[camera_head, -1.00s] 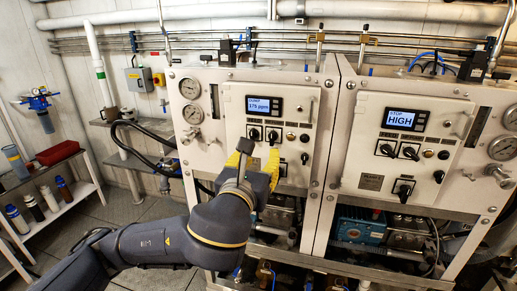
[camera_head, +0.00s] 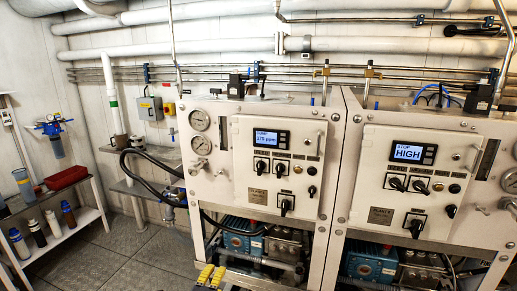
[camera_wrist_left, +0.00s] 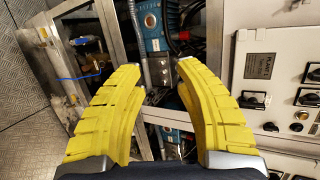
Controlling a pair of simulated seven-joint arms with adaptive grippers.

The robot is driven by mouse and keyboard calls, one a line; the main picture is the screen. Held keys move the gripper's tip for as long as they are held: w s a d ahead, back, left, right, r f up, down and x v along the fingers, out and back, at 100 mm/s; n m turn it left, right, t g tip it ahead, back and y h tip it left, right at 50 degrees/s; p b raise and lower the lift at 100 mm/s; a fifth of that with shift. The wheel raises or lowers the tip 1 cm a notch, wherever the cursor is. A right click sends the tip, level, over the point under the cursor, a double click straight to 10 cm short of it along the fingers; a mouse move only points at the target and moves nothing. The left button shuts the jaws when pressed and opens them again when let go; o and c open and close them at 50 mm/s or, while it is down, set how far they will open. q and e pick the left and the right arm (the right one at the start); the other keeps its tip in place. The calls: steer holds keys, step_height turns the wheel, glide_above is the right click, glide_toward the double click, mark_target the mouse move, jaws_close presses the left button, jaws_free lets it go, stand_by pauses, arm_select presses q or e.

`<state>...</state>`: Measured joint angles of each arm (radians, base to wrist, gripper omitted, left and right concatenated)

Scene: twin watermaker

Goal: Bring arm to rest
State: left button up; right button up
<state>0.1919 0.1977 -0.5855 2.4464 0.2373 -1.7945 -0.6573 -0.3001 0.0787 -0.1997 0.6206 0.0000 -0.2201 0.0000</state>
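My left gripper (camera_head: 211,276) shows only as yellow fingertips at the bottom edge of the head view, low in front of the left watermaker cabinet (camera_head: 211,180). In the left wrist view its two yellow fingers (camera_wrist_left: 160,85) are spread apart with nothing between them. The left control panel (camera_head: 275,165) has a display (camera_head: 270,139) reading about 175 ppm and several black knobs. The right control panel (camera_head: 405,185) has a display (camera_head: 408,152) reading STOP HIGH. My right gripper is in neither view.
Blue pumps (camera_head: 240,236) sit in the open lower bays of the cabinets. A shelf (camera_head: 65,228) with several bottles and a red tray (camera_head: 66,177) stands at the left. Pipes (camera_head: 200,47) run along the wall above. The floor (camera_head: 120,262) between shelf and cabinets is clear.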

arm_select(q)
steer(key=s+a+f+n+g+y, duration=0.6)
steer(key=s+a+f+n, duration=0.7)
steer(key=s+a+f, duration=0.85)
steer(key=s+d+f+g+h, duration=0.1)
steer(key=s+d+f, duration=0.1)
steer(key=f, duration=0.8)
steer(key=s+d+f+g+h, duration=0.1)
steer(key=d+f, duration=0.2)
steer(key=f, duration=0.7)
steer(key=s+d+f+g+h, duration=0.1)
steer(key=s+d+f, duration=0.1)
steer(key=f, duration=0.9)
steer(key=s+f+n+g+h, duration=0.2)
steer(key=s+f+n+g, duration=0.1)
steer(key=s+f, duration=1.7)
steer(key=shift+s+n, duration=0.3)
steer(key=shift+s, duration=0.4)
